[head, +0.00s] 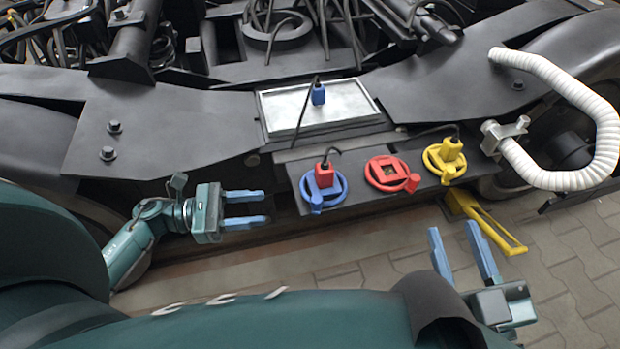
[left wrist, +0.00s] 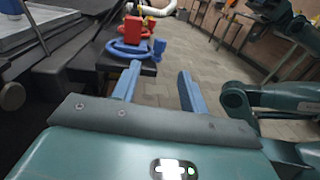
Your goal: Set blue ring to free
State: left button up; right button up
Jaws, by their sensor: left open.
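The blue ring (head: 337,190) lies on a dark ledge of the bogie, around a socket that holds a red plug (head: 324,173) with a black cable. A small blue tab sticks out of the ring toward the front. In the left wrist view, the blue ring (left wrist: 124,50) shows beyond the fingertips. My left gripper (head: 264,208) is open and empty, to the left of the ring and apart from it, fingers pointing right. It also shows in the left wrist view (left wrist: 160,72). My right gripper (head: 452,232) is open and empty, in front of the ledge, fingers pointing up the picture.
A red ring (head: 373,180) around an empty socket and a yellow ring (head: 430,163) with a yellow plug (head: 451,149) sit to the right. A blue plug (head: 318,94) stands on a silver panel (head: 285,107) behind. A yellow handle (head: 497,228) and white hose (head: 606,130) are at right.

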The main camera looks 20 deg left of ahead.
aim_at(317, 202)
pick_arm(q)
jog(key=b+x, duration=0.1)
jog(key=x, duration=1.2)
jog(key=shift+w+d, duration=0.1)
jog(key=shift+w, duration=0.05)
jog(key=shift+c, duration=0.5)
grip_shut()
